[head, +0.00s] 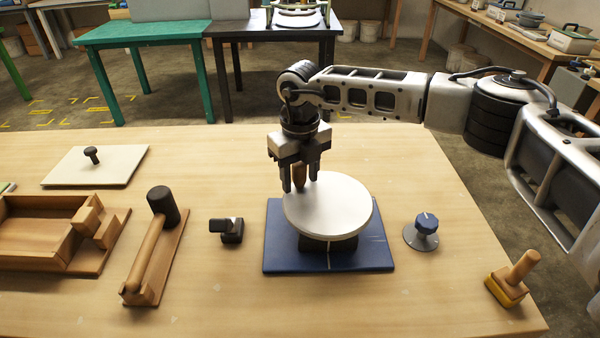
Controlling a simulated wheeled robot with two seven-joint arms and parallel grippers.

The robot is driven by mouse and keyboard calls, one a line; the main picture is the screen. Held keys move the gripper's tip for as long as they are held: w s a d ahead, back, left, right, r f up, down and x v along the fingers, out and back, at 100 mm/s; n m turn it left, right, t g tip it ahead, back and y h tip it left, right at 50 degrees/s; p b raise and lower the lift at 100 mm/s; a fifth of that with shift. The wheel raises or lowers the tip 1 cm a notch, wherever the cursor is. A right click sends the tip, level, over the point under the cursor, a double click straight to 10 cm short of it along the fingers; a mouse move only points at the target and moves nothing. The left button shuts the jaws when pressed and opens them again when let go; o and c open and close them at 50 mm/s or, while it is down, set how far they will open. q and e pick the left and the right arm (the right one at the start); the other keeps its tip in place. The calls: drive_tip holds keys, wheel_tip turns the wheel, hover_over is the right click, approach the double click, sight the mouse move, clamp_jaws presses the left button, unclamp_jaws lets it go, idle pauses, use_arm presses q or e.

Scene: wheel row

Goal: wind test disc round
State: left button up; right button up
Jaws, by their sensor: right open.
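The test disc (335,208) is a round white plate on a dark stand, over a blue base plate (283,250) with a pale line on its front part. A brown upright peg or handle (299,178) stands at the disc's back left edge. My right gripper (299,187) points straight down there, its fingers apart on either side of the peg. The jaws are open; whether a finger touches the peg I cannot tell. My left gripper is out of view.
Right of the disc is a blue knob (427,223) on a grey base, then a wooden-handled stamp (513,281). On the left are a black clamp-like piece (228,230), a mallet-like piece on a wooden holder (152,247), a wooden tray (40,262) and a pale board with a knob (97,167).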

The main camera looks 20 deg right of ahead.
clamp_jaws()
drive_tip(key=shift+s+a+f+n+b, duration=0.1)
drive_tip(key=shift+s+a+n+b, duration=0.2)
drive_tip(key=shift+n, duration=0.25)
drive_tip(key=shift+s+a+f+n+b, duration=0.1)
drive_tip(key=shift+s+a+n+b, duration=0.05)
drive_tip(key=shift+n+b, duration=0.35)
drive_tip(key=shift+s+a+n, duration=0.25)
drive_tip(key=shift+s+n, duration=0.05)
drive_tip(key=shift+n, duration=0.45)
drive_tip(key=shift+s+a+n+b, duration=0.15)
drive_tip(key=shift+s+n+b, duration=0.1)
drive_tip(key=shift+n+b, duration=0.2)
drive_tip(key=shift+s+r+n, duration=0.15)
drive_tip(key=shift+n, duration=0.2)
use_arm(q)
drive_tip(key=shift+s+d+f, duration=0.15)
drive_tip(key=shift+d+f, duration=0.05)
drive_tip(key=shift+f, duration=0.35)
use_arm(e)
drive_tip(key=shift+r, duration=0.1)
unclamp_jaws()
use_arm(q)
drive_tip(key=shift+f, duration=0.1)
